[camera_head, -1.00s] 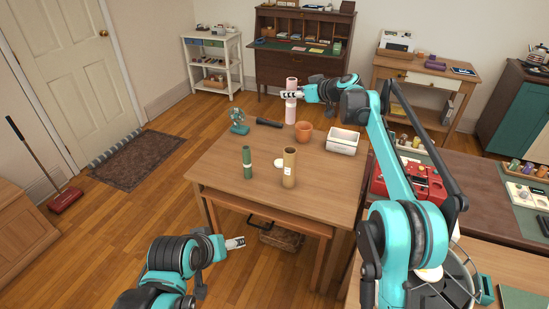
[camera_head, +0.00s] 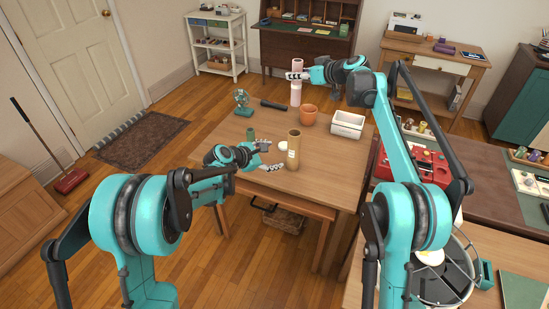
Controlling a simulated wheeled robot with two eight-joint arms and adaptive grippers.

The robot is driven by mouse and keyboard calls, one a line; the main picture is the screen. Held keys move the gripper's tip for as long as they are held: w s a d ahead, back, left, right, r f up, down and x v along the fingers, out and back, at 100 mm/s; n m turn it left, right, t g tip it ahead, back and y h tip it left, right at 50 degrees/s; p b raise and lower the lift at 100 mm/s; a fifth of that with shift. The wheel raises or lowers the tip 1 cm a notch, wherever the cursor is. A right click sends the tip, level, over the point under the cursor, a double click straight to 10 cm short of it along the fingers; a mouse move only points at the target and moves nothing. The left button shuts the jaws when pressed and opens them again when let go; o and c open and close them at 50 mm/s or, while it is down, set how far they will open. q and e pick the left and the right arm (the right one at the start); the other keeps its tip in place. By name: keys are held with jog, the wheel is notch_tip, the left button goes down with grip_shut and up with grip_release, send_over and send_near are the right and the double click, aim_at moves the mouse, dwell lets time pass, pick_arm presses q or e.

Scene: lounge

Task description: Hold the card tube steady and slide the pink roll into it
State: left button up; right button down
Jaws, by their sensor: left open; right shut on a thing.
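The card tube (camera_head: 294,146) is brown with a small white label and stands upright on the wooden table. My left gripper (camera_head: 275,157) is open just left of the tube, its two fingers spread and pointing toward it. I see a small gap between the fingers and the tube. The pink roll (camera_head: 296,94) is upright near the table's back edge. My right gripper (camera_head: 298,76) is shut on the roll, around its upper part, from the right. I cannot tell whether the roll's lower end touches the table.
A green cylinder (camera_head: 250,134) stands partly hidden behind my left gripper. A terracotta pot (camera_head: 309,117), a white box (camera_head: 347,124), a dark bar (camera_head: 274,105) and a teal object (camera_head: 242,101) occupy the table (camera_head: 322,176). The front right is clear.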

aim_at(289, 153)
pick_arm(q)
jog(key=w+d+f+n, duration=0.2)
jog(key=w+f, duration=0.1)
jog(key=w, duration=0.1)
jog(key=w+d+f+n+h, duration=0.1)
jog(key=w+d+f+n, duration=0.1)
jog(key=w+d+f, duration=0.1)
jog(key=w+d+f+n+t, duration=0.1)
jog(key=w+d+f, duration=0.1)
jog(key=w+f, duration=0.3)
jog(key=shift+w+d+f+n+h, duration=0.1)
jog(key=shift+w+d+n+h, duration=0.1)
jog(key=shift+w, duration=0.45)
jog(key=shift+w+d+f+n+h, duration=0.1)
jog(key=shift+w+d+n, duration=0.1)
jog(key=shift+w, duration=0.4)
